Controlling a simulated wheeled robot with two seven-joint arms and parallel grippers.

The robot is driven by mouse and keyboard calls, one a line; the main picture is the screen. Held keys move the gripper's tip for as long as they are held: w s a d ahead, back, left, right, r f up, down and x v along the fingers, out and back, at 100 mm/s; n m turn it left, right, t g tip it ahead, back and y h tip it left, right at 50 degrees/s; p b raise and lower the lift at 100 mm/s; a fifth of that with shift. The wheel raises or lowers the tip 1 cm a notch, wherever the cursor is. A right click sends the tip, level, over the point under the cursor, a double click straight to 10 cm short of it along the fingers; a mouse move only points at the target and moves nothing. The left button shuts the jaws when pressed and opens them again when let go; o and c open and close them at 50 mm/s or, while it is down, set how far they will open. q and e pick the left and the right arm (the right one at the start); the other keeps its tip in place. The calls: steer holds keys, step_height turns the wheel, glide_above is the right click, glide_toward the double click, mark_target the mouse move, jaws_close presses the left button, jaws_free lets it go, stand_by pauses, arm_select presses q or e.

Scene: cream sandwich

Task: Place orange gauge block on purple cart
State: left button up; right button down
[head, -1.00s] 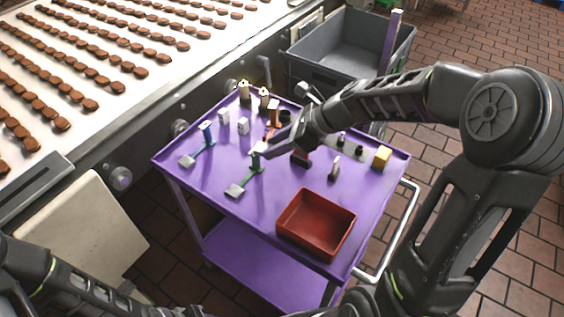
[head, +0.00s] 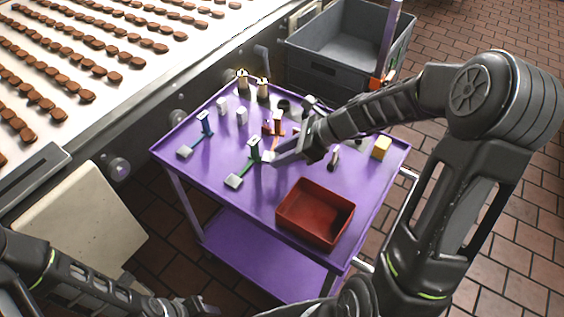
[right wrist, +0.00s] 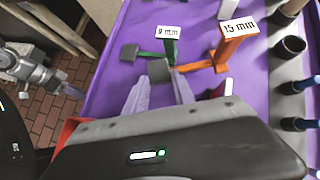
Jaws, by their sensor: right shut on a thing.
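The orange gauge block (head: 277,124) has an upright tag, marked 15 mm in the right wrist view (right wrist: 235,35), an orange bar and a grey end block (right wrist: 158,70). My right gripper (head: 272,157) is shut on that grey end block over the purple cart (head: 190,176). Whether the gauge touches the cart top is unclear. The green gauge block (head: 254,150), marked 9 mm, lies close beside it. The blue gauge block (head: 205,124) is farther left. My left gripper (right wrist: 72,92) is at the left of the right wrist view, away from the gauges; its jaws are unclear.
A red bin (head: 300,235) stands on the cart's near right part. A grey crate (head: 310,68) is behind, and a chocolate conveyor (head: 150,65) is at left. The cart's front left is clear.

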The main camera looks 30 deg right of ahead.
steer(key=shift+f, duration=1.85)
steer(key=shift+f+b, duration=0.1)
steer(key=shift+b, duration=0.2)
steer(key=c, duration=1.1)
jaws_free()
steer(key=shift+o, duration=0.2)
steer(key=shift+r, duration=0.2)
steer(key=v, duration=1.2)
steer(key=shift+f, duration=0.1)
